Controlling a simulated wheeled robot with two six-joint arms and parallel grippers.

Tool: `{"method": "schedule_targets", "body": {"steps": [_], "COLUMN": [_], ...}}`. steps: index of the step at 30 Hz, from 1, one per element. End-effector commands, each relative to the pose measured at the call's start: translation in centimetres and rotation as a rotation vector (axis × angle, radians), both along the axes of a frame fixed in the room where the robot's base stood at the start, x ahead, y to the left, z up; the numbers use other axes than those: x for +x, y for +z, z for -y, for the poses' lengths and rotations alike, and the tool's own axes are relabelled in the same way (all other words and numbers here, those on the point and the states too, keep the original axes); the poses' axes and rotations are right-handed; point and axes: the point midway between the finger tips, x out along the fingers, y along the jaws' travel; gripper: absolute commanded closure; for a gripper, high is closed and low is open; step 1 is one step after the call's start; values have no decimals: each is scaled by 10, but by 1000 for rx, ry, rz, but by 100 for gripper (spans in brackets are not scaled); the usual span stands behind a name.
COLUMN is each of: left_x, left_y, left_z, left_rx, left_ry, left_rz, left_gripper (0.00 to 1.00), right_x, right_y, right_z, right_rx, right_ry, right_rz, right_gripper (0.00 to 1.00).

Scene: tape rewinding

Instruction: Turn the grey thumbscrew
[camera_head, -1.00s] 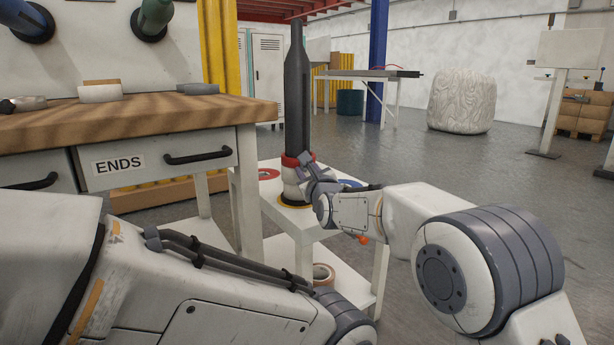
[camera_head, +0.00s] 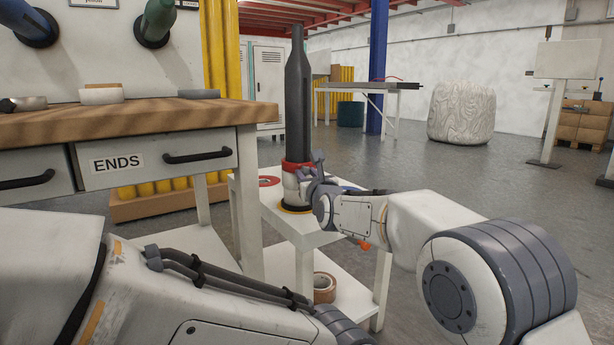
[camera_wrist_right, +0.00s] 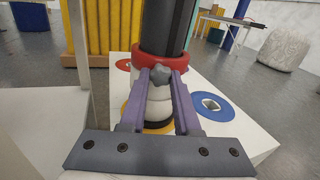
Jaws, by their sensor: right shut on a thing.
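The grey thumbscrew (camera_wrist_right: 161,78) is a small lobed knob at the front of the red collar on a dark upright post (camera_head: 298,95). In the right wrist view the two fingers of my right gripper (camera_wrist_right: 161,80) reach to it from either side and are shut on it. In the head view my right gripper (camera_head: 312,170) is at the red collar (camera_head: 292,165), and the thumbscrew is hidden there. The post stands upright on a white base. My left gripper is out of the picture; only my left arm shows at lower left.
The post stands on a small white table (camera_head: 322,237) with a red ring (camera_head: 268,181) and a blue ring (camera_wrist_right: 213,107) beside it. A brown tape roll (camera_head: 324,287) lies on its lower shelf. A wooden workbench (camera_head: 150,118) is at left.

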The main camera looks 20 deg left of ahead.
Motion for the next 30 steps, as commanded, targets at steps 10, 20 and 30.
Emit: {"method": "schedule_targets", "body": {"steps": [10,20,30], "left_x": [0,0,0], "left_y": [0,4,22], "left_z": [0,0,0], "left_rx": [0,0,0], "left_ry": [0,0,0], "left_rz": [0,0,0], "left_gripper": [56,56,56], "right_x": [0,-8,-52], "right_y": [-1,1,3], "right_z": [0,5,33], "right_rx": [-3,-1,-3], "right_ry": [1,0,1], "right_rz": [-1,0,-1], "right_gripper": [38,38,38]}}
